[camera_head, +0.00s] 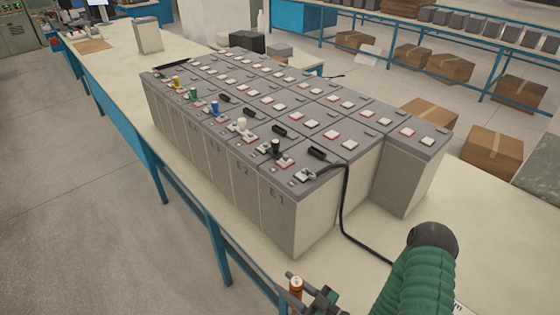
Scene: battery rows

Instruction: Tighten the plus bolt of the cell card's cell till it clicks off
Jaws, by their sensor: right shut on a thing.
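A bank of grey battery cells (295,215) stands on the bench in rows, with red and white square terminal pads on top. Front-row faces carry labels; the nearest seems to read E1 and the one beside it E2. Colored posts stand on the front row: yellow (176,81), green (194,94), blue (214,107), white (241,125) and black (275,147). My right gripper (318,298) is at the bottom edge, in front of the bank and apart from it. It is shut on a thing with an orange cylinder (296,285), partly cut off. My left gripper is out of view.
A black cable (345,215) runs from the nearest cell down onto the pale bench top (480,235). A partly hidden white label or card (458,308) lies at bottom right, unreadable. A lone grey block (148,36) stands at the far left of the bench. Cardboard boxes (492,152) lie behind.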

